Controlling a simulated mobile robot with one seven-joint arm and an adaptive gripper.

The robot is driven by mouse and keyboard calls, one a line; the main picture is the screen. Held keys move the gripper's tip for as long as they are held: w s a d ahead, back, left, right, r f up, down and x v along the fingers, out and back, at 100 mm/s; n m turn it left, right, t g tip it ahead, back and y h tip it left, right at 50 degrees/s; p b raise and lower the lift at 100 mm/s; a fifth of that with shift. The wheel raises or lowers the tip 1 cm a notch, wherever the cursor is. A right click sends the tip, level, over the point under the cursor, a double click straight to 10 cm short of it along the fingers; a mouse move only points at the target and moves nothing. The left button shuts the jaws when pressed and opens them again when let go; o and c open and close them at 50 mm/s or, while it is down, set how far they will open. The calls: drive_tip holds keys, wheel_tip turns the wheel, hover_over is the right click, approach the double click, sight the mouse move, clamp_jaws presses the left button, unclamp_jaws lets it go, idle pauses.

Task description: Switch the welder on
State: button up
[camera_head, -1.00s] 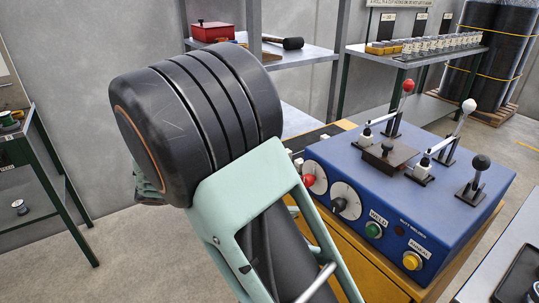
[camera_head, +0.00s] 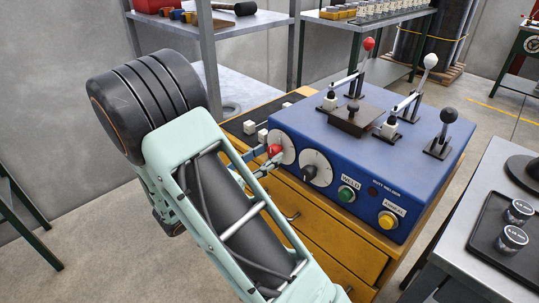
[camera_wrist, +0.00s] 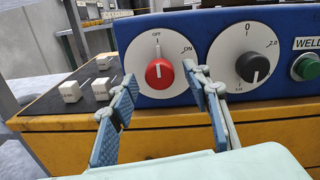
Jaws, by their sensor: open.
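The butt welder is a blue box (camera_head: 390,165) on a wooden cabinet. Its red knob (camera_head: 274,150) sits on a white dial at the left of the front face. In the wrist view the red knob (camera_wrist: 159,74) has its pointer up, toward OFF; ON is marked to the right. My gripper (camera_wrist: 160,82) is open, its two blue-padded fingers to the left and right of the knob with visible gaps. In the head view my gripper (camera_head: 250,166) is close to the knob, partly hidden by my arm.
A black knob (camera_wrist: 252,68) on a numbered dial is right of my right finger, then the green WELD button (camera_wrist: 305,67). Several white blocks (camera_wrist: 70,91) stand on a dark surface to the left. Levers (camera_head: 425,80) stand on top of the welder. A grey table (camera_head: 480,240) is at the right.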

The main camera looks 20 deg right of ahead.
drive_tip(key=shift+x, duration=0.95)
drive_tip(key=shift+c, duration=0.3)
drive_tip(key=c, duration=1.1)
drive_tip(key=shift+m, duration=0.3)
drive_tip(key=m+b, duration=0.4)
drive_tip(key=m, duration=0.2)
drive_tip(key=shift+f, duration=0.2)
drive_tip(key=m+b, duration=0.3)
drive_tip(key=m, duration=0.1)
drive_tip(key=shift+r+m+b, duration=0.1)
drive_tip(key=shift+m+b, duration=0.45)
drive_tip(key=shift+m, duration=0.25)
